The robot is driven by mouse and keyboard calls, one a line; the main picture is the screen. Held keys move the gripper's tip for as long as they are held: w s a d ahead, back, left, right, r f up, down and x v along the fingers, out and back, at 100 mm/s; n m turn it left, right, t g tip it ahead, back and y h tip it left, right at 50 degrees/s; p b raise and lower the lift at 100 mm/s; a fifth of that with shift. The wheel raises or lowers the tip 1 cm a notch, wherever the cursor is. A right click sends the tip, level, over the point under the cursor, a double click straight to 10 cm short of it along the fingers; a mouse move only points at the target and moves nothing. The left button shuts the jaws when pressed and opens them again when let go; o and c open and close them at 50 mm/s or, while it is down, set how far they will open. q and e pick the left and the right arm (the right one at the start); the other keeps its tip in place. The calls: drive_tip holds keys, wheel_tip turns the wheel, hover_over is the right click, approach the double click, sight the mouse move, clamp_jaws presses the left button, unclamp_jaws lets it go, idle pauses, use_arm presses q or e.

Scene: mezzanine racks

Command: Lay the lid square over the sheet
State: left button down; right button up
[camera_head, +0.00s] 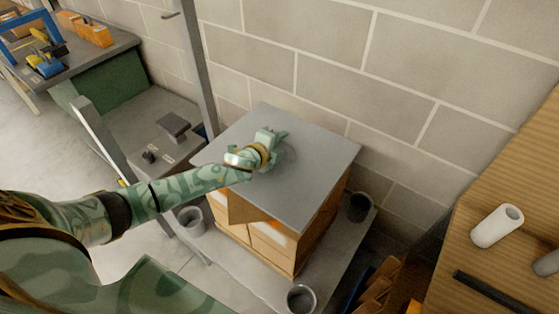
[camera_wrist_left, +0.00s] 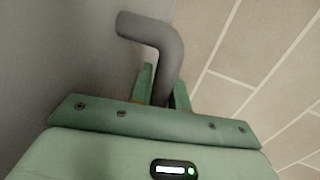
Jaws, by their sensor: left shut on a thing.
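The lid (camera_head: 309,185) is a flat grey panel over a stack of tan boxes on a pallet in the head view. My left gripper (camera_head: 274,146) is over the lid's far-left half, shut on its bent grey handle. The handle (camera_wrist_left: 160,40) shows between the fingers (camera_wrist_left: 162,92) in the left wrist view. A brown pointed flap (camera_head: 240,208) shows below the lid's front-left edge; it may be a corner of the sheet. The rest of the sheet is hidden. I cannot tell whether the lid touches the stack. My right gripper is not in view.
The tan boxes (camera_head: 272,240) stand on a grey base with dark cups (camera_head: 301,298) at its corners. A block wall (camera_head: 330,85) is close behind. A grey post (camera_head: 194,70) rises at the left. A wooden surface with a white roll (camera_head: 497,226) is at right.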

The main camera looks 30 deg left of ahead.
sight(258, 176)
use_arm(q)
wheel_tip(258, 176, down, 6)
drive_tip(key=b, duration=0.3)
drive_tip(key=shift+f, duration=0.2)
drive_tip(key=shift+r, duration=0.15)
drive_tip(key=c, duration=1.3)
unclamp_jaws()
drive_tip(key=shift+c, duration=0.2)
drive_tip(key=shift+s, duration=0.2)
drive_tip(key=p+v, duration=0.3)
drive_tip(key=v, duration=0.8)
drive_tip(key=shift+s+a+r, duration=0.1)
drive_tip(key=shift+s+r, duration=0.1)
drive_tip(key=shift+s, duration=0.1)
